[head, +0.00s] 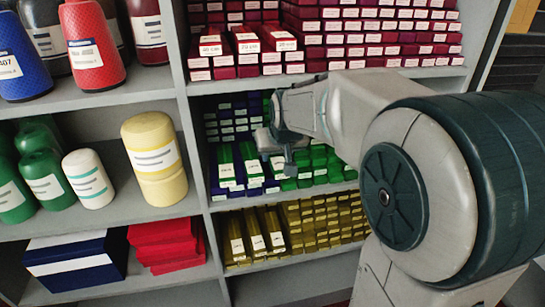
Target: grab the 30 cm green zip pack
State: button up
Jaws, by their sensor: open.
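Several long green zip packs with white labels lie stacked on the middle shelf, with larger green packs (225,166) at the left front and smaller green packs (318,176) to the right. The sizes on their labels are too small to read, so I cannot tell which one is the 30 cm pack. My gripper (290,168) is open and points down in front of the green packs, right of the larger ones. Whether it touches any pack is unclear. My arm hides part of the right side of this shelf.
Dark red packs (335,40) fill the shelf above, and yellow packs (290,228) fill the shelf below. An upright divider (197,140) separates these from the left shelves, which hold a yellow spool (153,158) and green spools (44,178).

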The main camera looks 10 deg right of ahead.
jog(key=c, duration=0.6)
jog(key=shift+c, duration=0.2)
jog(key=shift+r, duration=0.25)
